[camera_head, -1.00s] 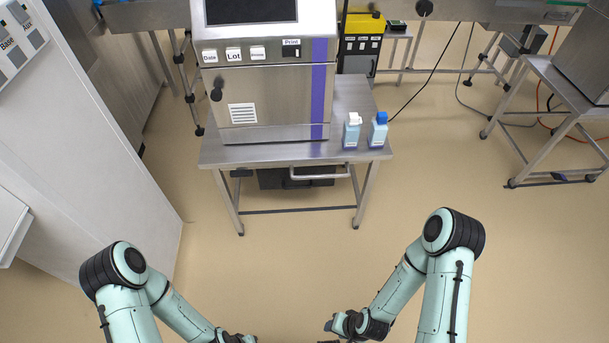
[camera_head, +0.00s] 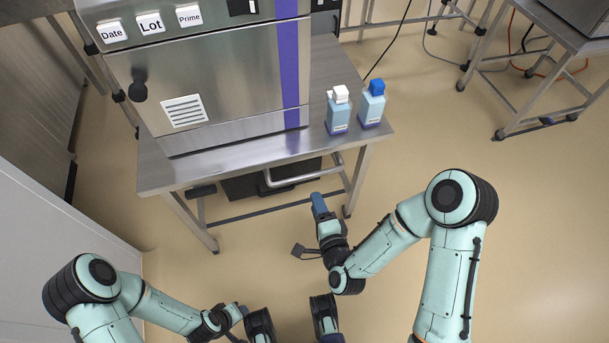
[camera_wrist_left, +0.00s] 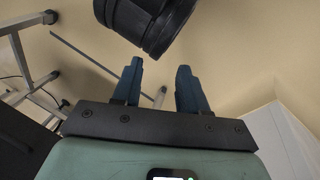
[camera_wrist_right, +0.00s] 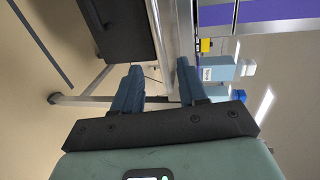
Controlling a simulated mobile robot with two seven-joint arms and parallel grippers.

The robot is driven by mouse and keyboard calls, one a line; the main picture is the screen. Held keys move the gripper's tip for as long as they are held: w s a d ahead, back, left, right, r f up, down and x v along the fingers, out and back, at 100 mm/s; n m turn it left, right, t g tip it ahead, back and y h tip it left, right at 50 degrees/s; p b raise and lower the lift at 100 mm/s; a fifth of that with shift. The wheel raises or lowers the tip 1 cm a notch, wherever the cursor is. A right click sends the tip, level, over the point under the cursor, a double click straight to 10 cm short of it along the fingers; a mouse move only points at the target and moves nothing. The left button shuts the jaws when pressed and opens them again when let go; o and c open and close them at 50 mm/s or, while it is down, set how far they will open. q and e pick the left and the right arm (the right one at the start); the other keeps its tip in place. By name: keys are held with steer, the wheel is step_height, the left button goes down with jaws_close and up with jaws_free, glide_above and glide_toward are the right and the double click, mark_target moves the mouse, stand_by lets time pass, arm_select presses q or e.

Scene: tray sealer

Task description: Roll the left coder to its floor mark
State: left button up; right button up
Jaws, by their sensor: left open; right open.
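The coder is a steel cabinet (camera_head: 225,85) with Date, Lot and Prime buttons and a purple stripe. It stands on a steel wheeled table (camera_head: 160,178) with a push handle (camera_head: 312,176) at its front. My right gripper (camera_head: 318,204) is open just in front of the handle, to its lower right. In the right wrist view, steel bars (camera_wrist_right: 160,30) run close ahead of the open fingers; I cannot tell whether the handle lies between them. My left gripper (camera_head: 241,312) is open and empty, low and away from the table. I see no floor mark.
A white-capped bottle (camera_head: 338,112) and a blue-capped bottle (camera_head: 372,104) stand at the table's right edge. A pale wall panel (camera_head: 55,235) is at left. Another steel stand (camera_head: 560,35) is at back right. The floor (camera_head: 545,230) at right is clear.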

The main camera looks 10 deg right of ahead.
mark_target(305, 176)
steer(key=w, duration=0.3)
steer(key=w+f+b, duration=0.1)
steer(key=w, duration=0.3)
steer(key=w+f+b, duration=0.1)
steer(key=w, duration=0.3)
steer(key=shift+w+a+f, duration=0.25)
arm_select(q)
steer(key=shift+t+y, duration=0.3)
steer(key=shift+t, duration=0.1)
steer(key=w+a+f, duration=0.2)
steer(key=f, duration=0.1)
steer(key=shift+w+f, duration=0.2)
steer(key=shift+w, duration=0.15)
arm_select(e)
jaws_close()
